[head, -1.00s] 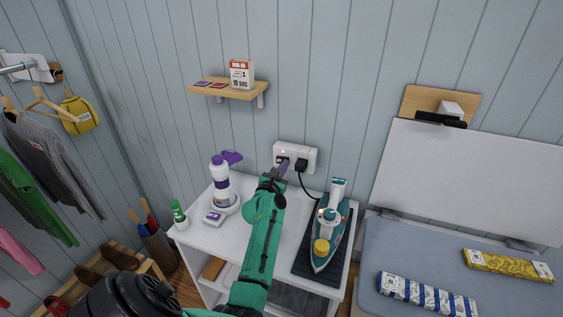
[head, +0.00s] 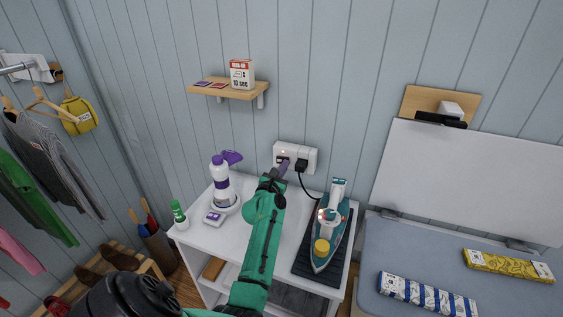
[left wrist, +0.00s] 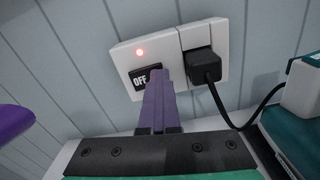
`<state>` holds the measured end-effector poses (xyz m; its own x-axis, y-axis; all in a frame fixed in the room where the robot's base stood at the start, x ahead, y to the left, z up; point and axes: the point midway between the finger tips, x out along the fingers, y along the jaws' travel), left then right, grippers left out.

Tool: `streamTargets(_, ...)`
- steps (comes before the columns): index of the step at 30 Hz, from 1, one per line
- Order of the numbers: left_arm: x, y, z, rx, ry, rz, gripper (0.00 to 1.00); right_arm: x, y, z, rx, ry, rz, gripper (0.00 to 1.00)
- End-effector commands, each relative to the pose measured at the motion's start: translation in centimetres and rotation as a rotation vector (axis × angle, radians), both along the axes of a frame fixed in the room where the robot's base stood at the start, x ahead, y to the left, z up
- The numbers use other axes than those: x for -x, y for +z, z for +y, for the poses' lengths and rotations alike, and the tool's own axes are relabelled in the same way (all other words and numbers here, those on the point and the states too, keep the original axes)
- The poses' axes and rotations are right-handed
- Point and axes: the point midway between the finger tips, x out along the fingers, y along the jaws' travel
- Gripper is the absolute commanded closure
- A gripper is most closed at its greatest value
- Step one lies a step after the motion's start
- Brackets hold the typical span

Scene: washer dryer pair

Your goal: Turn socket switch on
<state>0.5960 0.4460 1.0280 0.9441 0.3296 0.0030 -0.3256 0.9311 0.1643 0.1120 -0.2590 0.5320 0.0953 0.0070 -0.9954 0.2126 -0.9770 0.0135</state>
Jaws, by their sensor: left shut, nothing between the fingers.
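The white wall socket (head: 309,154) is on the plank wall above the white cabinet, and it also shows in the left wrist view (left wrist: 226,42). Its dark switch (left wrist: 139,78) reads "OFF" on the visible left part, and a small red light (left wrist: 140,52) glows above it. A black plug (left wrist: 203,66) sits in the right half. My left gripper (head: 284,166) is shut and empty, its purple fingers (left wrist: 159,80) pointing at the switch and hiding its right part. I cannot tell whether the fingertips touch it. My right gripper is not in view.
The black cord (head: 306,186) runs from the plug towards the teal iron (head: 328,230) on the right of the cabinet top (head: 228,239). A white and purple spray bottle (head: 220,183) stands left of my arm. A wooden shelf (head: 230,91) is above.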

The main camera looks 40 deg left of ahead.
Motion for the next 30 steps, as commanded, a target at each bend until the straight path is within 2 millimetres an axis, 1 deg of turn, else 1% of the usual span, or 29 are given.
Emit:
streamTargets(1,-0.1,0.4,0.0,-0.003,0.001,-0.007,1.0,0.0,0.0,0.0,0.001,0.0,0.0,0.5)
streamTargets(13,0.1,0.5,0.0,-0.003,0.001,-0.007,1.0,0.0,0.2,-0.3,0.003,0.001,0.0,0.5)
streamTargets(21,2.6,0.4,-0.9,-0.002,0.0,-0.002,1.0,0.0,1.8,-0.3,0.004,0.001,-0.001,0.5)
streamTargets(27,4.4,0.2,-1.5,0.0,0.0,-0.001,1.0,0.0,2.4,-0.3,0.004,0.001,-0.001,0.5)
streamTargets(30,4.7,0.1,-1.7,-0.002,0.0,-0.002,1.0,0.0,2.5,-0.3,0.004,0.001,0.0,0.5)
